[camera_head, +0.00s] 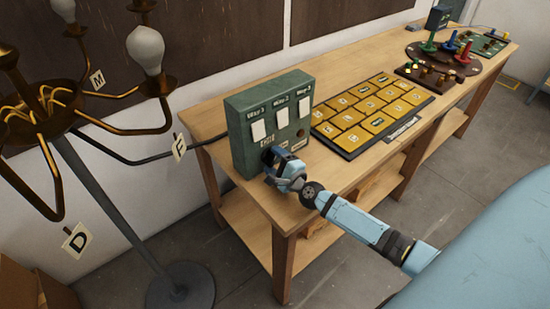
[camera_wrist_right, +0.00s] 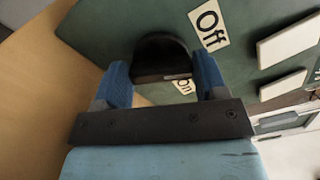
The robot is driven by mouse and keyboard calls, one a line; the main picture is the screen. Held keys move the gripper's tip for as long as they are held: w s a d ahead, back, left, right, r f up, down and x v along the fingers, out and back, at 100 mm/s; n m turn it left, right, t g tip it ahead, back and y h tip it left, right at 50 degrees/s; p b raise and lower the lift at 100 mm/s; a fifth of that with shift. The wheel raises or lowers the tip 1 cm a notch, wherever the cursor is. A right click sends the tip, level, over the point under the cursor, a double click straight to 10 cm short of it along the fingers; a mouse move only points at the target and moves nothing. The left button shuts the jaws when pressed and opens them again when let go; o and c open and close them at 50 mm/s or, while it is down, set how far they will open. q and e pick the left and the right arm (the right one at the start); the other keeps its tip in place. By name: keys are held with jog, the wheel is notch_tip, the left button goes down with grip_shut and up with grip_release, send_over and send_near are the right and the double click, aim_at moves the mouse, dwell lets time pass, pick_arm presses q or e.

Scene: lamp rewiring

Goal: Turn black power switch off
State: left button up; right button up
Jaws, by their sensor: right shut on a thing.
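A dark green control box (camera_head: 238,107) stands upright on the near left end of the wooden table. My right gripper (camera_head: 272,160) is at the lower left of its front face. In the right wrist view the rounded black power switch (camera_wrist_right: 160,52) sits between the blue fingers of my right gripper (camera_wrist_right: 163,76), which is shut on it. A white "Off" label (camera_wrist_right: 209,25) is beside the switch, and an "On" label (camera_wrist_right: 183,86) shows partly behind the right finger. In the head view my gripper hides the switch. My left gripper is not in view.
White switch plates (camera_head: 281,117) line the box's upper front. A yellow-tiled board (camera_head: 372,112) lies right of it on the table (camera_head: 213,118). A brass lamp (camera_head: 75,115) with lettered tags stands at left. Coloured pegs (camera_head: 465,50) stand at the far end.

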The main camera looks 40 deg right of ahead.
jog(key=n+p, duration=0.1)
jog(key=n, duration=0.2)
jog(key=shift+n, duration=0.3)
jog(key=shift+f+n, duration=0.1)
jog(key=shift+n, duration=0.4)
jog(key=o, duration=0.9)
jog(key=shift+o, duration=0.2)
jog(key=shift+s, duration=0.1)
jog(key=s, duration=0.4)
jog(key=s+b, duration=0.1)
jog(key=s, duration=0.3)
jog(key=s+d, duration=0.1)
jog(key=s, duration=0.3)
jog(key=shift+f, duration=0.1)
jog(key=shift+s+b, duration=0.35)
jog(key=shift+s, duration=0.45)
jog(key=shift+a, duration=0.1)
